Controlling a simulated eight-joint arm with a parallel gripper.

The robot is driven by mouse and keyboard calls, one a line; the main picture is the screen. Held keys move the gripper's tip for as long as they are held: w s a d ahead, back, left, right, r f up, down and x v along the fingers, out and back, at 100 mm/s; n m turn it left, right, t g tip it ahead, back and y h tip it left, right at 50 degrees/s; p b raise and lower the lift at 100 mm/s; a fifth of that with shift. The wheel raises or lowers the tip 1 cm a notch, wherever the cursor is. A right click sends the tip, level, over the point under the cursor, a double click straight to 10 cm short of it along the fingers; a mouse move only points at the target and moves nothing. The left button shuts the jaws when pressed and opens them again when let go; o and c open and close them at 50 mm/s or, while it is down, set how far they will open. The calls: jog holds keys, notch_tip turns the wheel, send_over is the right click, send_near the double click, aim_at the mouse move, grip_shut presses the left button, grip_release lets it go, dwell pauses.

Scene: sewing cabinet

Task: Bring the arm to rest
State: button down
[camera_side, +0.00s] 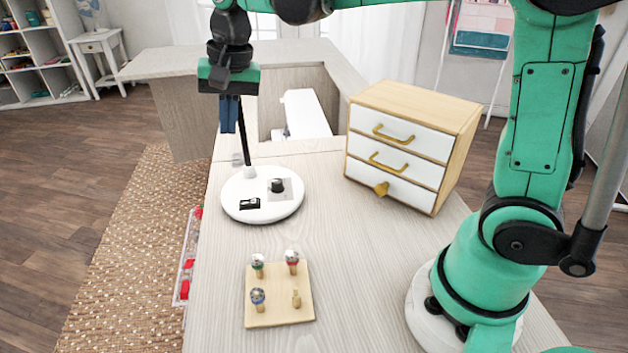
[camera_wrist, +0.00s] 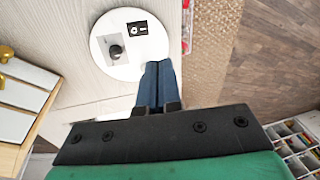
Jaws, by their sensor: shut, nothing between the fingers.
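My gripper (camera_side: 229,128) hangs pointing down above the far part of the table, over the back edge of a round white base in the side view. Its two blue fingers are together with nothing between them. In the wrist view the shut fingers of my gripper (camera_wrist: 158,66) reach toward the rim of the white base (camera_wrist: 104,62). My arm arches across the top of the side view from its mount at the right.
The round white base (camera_side: 238,207) carries a black knob (camera_side: 277,186) and a thin dark post. A drawer cabinet (camera_side: 458,150) stands to its right. A wooden board (camera_side: 262,317) with several small pegs lies nearer the camera. The table (camera_side: 345,240) is bare between them.

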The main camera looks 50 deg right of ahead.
jog(key=s+d+f+n+t, duration=0.1)
jog(key=s+f+n+t, duration=0.1)
jog(key=s+n, duration=0.2)
jog(key=s+d+f+n+t+h, duration=0.1)
jog(key=s+d+f+n+t, duration=0.1)
jog(key=s, duration=0.5)
jog(key=shift+s+n+t, duration=0.3)
jog(key=shift+n+t, duration=0.3)
jog(key=shift+n, duration=0.4)
